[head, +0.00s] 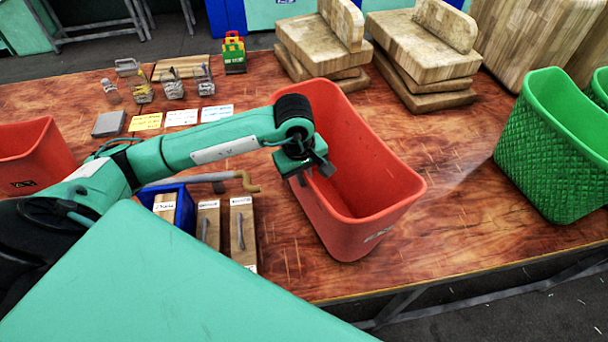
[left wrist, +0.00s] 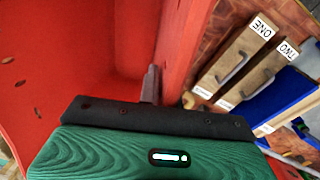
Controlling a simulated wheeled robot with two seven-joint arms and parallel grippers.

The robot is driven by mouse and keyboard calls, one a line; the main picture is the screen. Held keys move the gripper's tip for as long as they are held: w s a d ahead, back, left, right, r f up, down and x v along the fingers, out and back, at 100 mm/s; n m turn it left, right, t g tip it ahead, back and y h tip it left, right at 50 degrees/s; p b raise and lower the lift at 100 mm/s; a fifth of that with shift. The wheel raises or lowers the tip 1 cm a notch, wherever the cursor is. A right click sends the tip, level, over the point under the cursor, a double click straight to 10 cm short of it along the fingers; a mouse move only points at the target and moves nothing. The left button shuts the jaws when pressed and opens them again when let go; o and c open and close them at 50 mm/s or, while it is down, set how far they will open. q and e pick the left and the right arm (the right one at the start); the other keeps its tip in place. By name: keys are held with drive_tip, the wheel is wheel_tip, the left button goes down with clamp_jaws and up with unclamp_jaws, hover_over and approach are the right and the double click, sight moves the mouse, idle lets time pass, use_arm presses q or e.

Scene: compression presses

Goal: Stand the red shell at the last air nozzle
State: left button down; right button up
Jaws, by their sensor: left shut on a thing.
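The red shell (head: 385,212), a tall open tapered bin, is upright at the middle of the table. It also shows in the left wrist view (left wrist: 115,40). My left gripper (head: 308,168) is shut on its left wall, with a finger showing against the red wall in the wrist view (left wrist: 150,85). I cannot tell whether the shell's base touches the table. A grey pipe with a bent brass end (head: 247,182), possibly an air nozzle, lies just left of the shell. My right gripper is not in view.
Labelled wooden boards with handles (head: 241,215) and a blue tray (head: 184,205) are left of the shell. Another red bin (head: 30,165) is far left. Stacked wooden blocks (head: 425,60) stand behind, a green basket (head: 555,150) right. The table between shell and basket is clear.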

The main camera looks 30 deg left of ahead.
use_arm(q)
drive_tip(key=c, duration=1.6)
unclamp_jaws()
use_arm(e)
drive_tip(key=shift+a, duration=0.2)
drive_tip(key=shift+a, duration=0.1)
